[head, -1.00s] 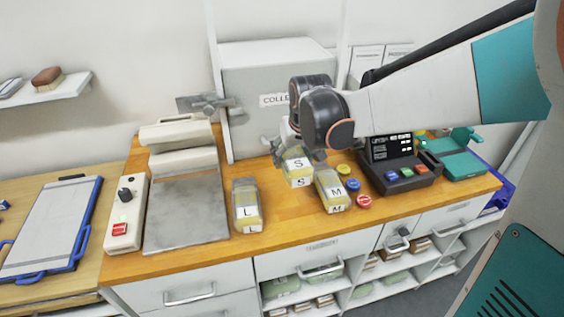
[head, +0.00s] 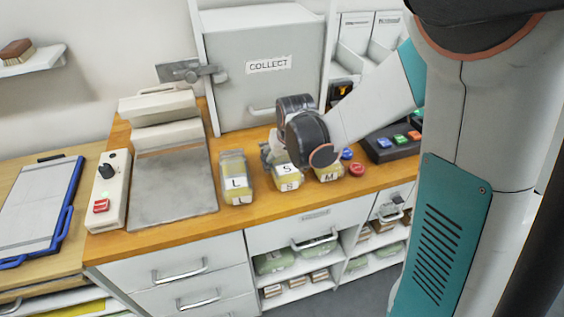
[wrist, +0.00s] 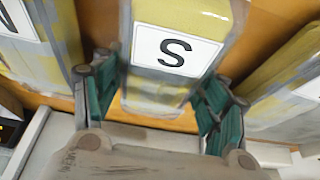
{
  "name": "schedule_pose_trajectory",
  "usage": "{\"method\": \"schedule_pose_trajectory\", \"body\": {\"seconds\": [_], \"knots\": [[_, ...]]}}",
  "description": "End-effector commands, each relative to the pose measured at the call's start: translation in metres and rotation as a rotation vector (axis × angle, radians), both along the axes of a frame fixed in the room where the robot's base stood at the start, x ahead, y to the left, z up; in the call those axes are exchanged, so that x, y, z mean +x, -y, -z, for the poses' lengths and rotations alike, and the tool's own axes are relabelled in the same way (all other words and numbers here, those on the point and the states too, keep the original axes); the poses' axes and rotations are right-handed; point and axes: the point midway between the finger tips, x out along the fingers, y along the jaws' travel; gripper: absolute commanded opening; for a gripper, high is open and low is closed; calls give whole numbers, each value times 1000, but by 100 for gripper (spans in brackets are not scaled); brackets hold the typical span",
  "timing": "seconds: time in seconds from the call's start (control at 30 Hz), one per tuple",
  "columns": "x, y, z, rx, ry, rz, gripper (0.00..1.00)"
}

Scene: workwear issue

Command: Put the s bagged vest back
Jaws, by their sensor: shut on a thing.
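The S bagged vest (head: 288,174) is a yellow packet in a clear bag with a white S label. It is on or just above the wooden counter (head: 330,191), between the L bagged vest (head: 236,172) and the M bagged vest (head: 328,173). My gripper (head: 272,157) is at its back end, partly hidden by my wrist. In the wrist view, the green-padded fingers of my gripper (wrist: 163,108) are shut on both sides of the S bagged vest (wrist: 182,18). Whether it touches the counter is unclear.
The grey COLLECT cabinet (head: 262,80) stands behind. A heat sealer with a grey plate (head: 172,188) is at left. A red button (head: 356,169) and a keypad (head: 393,141) are at right. Shelves with folded items lie under the counter. The counter's front edge is free.

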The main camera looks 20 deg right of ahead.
Motion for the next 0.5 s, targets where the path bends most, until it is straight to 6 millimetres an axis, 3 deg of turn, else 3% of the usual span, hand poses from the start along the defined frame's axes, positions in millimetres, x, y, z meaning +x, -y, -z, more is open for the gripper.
{"method": "schedule_pose_trajectory", "body": {"seconds": [0.3,0.33,0.4,0.5], "knots": [[0,0,3,0,0,0,36],[0,0,2,0,0,0,74],[0,0,2,0,0,0,87],[0,0,1,0,0,0,87]]}}
